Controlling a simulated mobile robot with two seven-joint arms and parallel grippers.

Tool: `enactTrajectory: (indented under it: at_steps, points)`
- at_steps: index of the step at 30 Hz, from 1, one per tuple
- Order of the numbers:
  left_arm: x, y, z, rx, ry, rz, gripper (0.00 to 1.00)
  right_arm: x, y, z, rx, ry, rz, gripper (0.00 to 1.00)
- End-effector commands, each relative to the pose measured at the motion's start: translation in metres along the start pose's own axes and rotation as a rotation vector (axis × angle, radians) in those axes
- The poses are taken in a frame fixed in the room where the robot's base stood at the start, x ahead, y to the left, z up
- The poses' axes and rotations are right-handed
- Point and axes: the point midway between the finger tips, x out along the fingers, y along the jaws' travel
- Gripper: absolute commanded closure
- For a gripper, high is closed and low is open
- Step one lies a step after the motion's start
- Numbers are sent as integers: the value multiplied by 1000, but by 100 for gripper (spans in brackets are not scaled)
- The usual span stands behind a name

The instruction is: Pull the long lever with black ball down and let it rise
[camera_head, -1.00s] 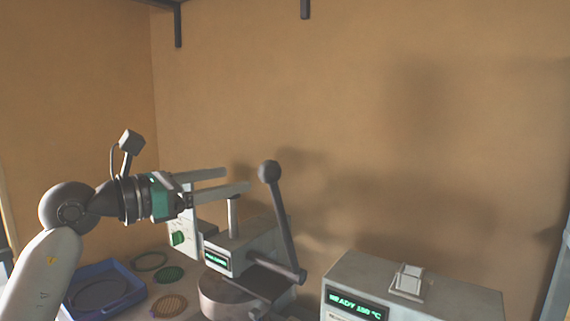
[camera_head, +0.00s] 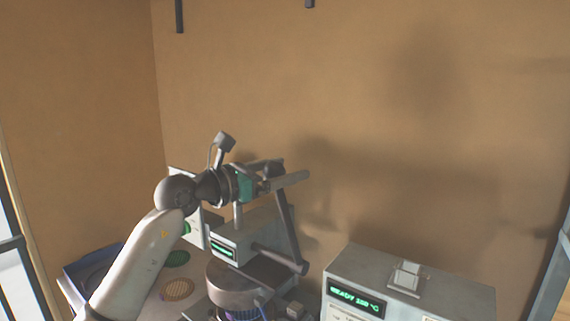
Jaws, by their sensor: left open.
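The long lever (camera_head: 289,232) stands up from the right side of the press (camera_head: 246,242) and leans slightly left. Its black ball is mostly hidden behind my left gripper (camera_head: 290,174), with only a dark part showing near the lever's top. My left gripper is at the height of the ball, and its open fingers reach right, one in front of the lever's top. I cannot tell whether they touch the ball. My right gripper is out of view.
A grey box with a green display (camera_head: 358,298) stands to the right of the press. A blue tray (camera_head: 84,272) and a tan round disc (camera_head: 177,290) lie at the left, partly behind my left arm.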

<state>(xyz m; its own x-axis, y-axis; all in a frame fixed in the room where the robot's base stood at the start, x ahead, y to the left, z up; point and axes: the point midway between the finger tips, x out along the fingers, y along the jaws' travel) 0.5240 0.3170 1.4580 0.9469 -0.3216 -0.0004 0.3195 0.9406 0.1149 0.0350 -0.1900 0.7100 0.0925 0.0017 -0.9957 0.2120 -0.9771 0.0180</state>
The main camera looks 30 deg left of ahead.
Motion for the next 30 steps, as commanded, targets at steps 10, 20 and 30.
enactTrajectory:
  at_steps: [10,20,30]
  points:
    - [3,0,0,0,0,0,19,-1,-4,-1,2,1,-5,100]
    - [3,0,0,0,0,-1,56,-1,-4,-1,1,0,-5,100]
    - [3,0,0,0,0,-1,94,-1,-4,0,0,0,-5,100]
